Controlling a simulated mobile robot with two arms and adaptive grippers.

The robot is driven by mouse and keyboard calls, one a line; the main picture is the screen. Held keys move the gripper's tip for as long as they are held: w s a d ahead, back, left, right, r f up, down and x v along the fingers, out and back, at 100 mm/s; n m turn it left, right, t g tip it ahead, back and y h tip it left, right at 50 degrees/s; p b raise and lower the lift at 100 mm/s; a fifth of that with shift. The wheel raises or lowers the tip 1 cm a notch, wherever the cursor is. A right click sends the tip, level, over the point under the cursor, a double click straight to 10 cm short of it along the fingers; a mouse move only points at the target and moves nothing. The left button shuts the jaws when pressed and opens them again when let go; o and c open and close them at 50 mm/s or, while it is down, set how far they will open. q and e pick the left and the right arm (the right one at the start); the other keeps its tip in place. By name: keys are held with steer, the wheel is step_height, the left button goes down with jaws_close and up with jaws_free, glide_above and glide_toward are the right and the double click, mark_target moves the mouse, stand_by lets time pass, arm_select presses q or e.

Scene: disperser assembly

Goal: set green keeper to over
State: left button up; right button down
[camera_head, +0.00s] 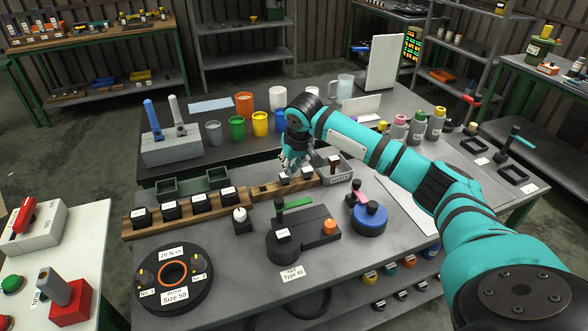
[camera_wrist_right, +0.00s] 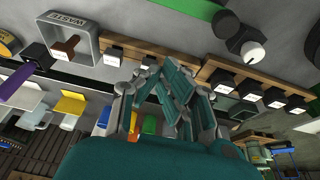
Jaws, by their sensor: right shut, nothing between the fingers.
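The green keeper (camera_head: 294,203) is a flat green bar at the back of a black block-shaped fixture (camera_head: 303,237), next to a black knob. The fixture also has an orange button. In the right wrist view the green bar (camera_wrist_right: 188,8) shows at the top edge, beside a black round knob. My right gripper (camera_head: 292,160) is behind the fixture, above the wooden strip, apart from the green keeper. Its fingers (camera_wrist_right: 168,82) are shut with nothing between them. My left gripper is not in view.
A wooden rack (camera_head: 186,213) with black labelled blocks lies left of the gripper. A grey waste tray (camera_head: 337,172) is to its right. A blue round base (camera_head: 370,220) with black knobs stands right of the fixture. Several coloured cups, including a yellow one (camera_head: 260,124), stand behind.

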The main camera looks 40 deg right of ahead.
mark_target(293, 207)
steer(key=a+p+x, duration=0.1)
steer(key=x, duration=0.7)
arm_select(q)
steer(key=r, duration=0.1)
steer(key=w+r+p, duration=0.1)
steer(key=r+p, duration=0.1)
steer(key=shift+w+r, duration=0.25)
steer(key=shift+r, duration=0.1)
arm_select(e)
steer(key=s, duration=0.4)
steer(key=shift+s+d+r, duration=0.1)
steer(key=shift+r, duration=0.1)
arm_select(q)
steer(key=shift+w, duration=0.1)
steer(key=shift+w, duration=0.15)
